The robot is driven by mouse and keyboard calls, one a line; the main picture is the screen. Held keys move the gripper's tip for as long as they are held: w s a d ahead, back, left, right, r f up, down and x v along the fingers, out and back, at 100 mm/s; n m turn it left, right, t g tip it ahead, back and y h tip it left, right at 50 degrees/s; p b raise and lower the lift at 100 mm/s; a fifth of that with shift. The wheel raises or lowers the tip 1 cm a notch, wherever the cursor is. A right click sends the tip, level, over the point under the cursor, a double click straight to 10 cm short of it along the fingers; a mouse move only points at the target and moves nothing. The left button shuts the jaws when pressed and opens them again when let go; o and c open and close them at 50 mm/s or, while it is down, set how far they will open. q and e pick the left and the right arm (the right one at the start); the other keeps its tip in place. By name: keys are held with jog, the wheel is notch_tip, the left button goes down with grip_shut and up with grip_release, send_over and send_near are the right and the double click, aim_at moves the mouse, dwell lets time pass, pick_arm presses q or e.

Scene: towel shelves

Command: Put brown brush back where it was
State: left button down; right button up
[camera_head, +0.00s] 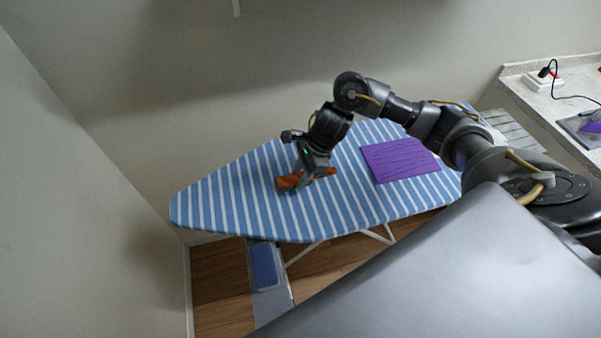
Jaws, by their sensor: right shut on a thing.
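The brown brush (288,182) is at the left-middle part of the ironing board (205,205), which has a blue and white striped cover. My right gripper (308,178) reaches down from above and is shut on the brush. The brush lies low, at or just above the cover; I cannot tell whether it touches. The gripper hides the brush's middle, and its orange-brown ends show on both sides. My left gripper is not in view.
A counter (545,100) with a white power strip (543,80) and cable stands at right. A blue item (264,265) is below the board. Walls are close behind and left.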

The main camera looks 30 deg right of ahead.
jog(key=shift+f, duration=0.3)
jog(key=o, duration=0.9)
jog(key=shift+f, duration=0.1)
